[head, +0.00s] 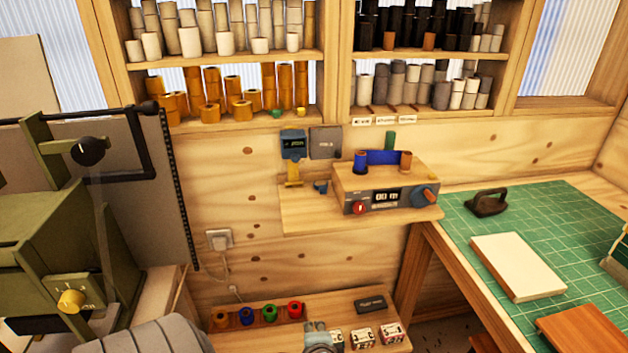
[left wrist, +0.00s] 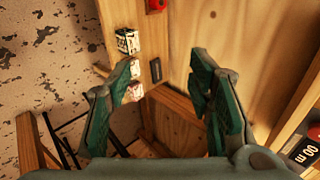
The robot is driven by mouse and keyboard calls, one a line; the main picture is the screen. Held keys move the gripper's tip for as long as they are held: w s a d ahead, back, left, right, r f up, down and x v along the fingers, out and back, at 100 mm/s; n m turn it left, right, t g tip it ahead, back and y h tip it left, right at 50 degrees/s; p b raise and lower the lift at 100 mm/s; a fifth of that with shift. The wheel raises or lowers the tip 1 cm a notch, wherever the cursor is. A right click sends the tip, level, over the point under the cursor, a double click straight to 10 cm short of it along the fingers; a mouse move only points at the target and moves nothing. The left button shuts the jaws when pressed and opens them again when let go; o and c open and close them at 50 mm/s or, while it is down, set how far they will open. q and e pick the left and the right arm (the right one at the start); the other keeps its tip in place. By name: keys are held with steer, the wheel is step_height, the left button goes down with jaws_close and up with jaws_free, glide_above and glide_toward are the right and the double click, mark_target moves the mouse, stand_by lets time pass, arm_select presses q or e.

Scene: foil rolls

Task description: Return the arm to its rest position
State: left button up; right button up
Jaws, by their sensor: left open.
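My left gripper (left wrist: 165,78) is open in the left wrist view, with its two green-padded fingers apart and nothing between them. Below and beyond it are a wooden surface and the speckled floor. In the head view a grey link of my left arm shows at the bottom left; the gripper's fingers cannot be made out there. My right gripper is in neither view. Brown, blue, green and red foil rolls (head: 269,313) stand in a row on the low shelf (head: 345,300). A blue roll (head: 361,162) sits upright on the winding device (head: 385,190).
A green press (head: 65,230) stands close on the left. The wall ledge (head: 300,205) juts out in the middle. At right, a workbench with a green cutting mat (head: 560,215) holds an iron-like tool (head: 487,203) and a pale block (head: 517,265). Shelves of rolls line the back.

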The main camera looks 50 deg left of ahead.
arm_select(q)
steer(key=shift+s+d+f+n, duration=0.25)
steer(key=shift+s+d+n, duration=0.15)
steer(key=shift+s+d, duration=0.1)
steer(key=shift+a, duration=0.1)
